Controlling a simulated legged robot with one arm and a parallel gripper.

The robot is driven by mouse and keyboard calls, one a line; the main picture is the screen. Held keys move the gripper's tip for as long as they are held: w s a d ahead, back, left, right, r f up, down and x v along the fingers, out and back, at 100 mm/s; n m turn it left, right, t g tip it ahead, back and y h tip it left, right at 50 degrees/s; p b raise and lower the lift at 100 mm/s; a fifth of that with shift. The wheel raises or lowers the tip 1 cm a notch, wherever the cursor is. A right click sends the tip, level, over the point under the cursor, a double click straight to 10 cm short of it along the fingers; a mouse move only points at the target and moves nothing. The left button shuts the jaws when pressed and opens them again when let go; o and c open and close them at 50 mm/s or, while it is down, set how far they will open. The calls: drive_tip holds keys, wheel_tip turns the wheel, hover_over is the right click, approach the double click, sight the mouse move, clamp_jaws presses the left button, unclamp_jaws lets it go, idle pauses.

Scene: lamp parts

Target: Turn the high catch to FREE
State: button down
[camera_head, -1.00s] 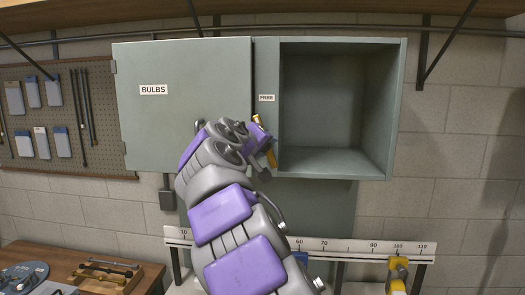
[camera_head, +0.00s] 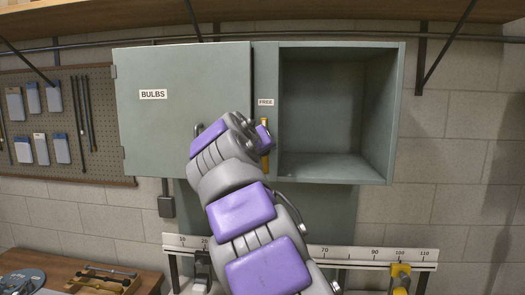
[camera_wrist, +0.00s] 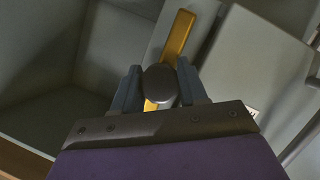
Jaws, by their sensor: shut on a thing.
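The catch (camera_head: 266,162) is a yellow bar on the strip between the BULBS door (camera_head: 180,130) and the open compartment. In the head view it stands close to upright, below the FREE label (camera_head: 265,102); my gripper (camera_head: 264,142) hides its middle. In the wrist view the yellow bar (camera_wrist: 179,35) runs through a dark round hub (camera_wrist: 160,85). My gripper (camera_wrist: 160,84) is shut on the catch, with one finger on each side of the hub. Any second label on the strip is hidden or out of sight.
The open compartment (camera_head: 335,168) to the right is empty. The BULBS door is shut on the left. A ruled rail (camera_head: 345,253) with a yellow clamp (camera_head: 400,272) runs below. A tool tray (camera_head: 100,283) lies on the bench at lower left.

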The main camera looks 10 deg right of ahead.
drive_tip(key=shift+f, duration=0.25)
drive_tip(key=c, duration=1)
unclamp_jaws()
drive_tip(key=o, duration=0.4)
drive_tip(key=shift+w, duration=0.35)
drive_tip(key=shift+s, duration=0.1)
drive_tip(key=shift+s+r, duration=0.1)
drive_tip(key=shift+s, duration=0.05)
drive_tip(key=v, duration=1.7)
drive_tip(key=shift+a, duration=0.15)
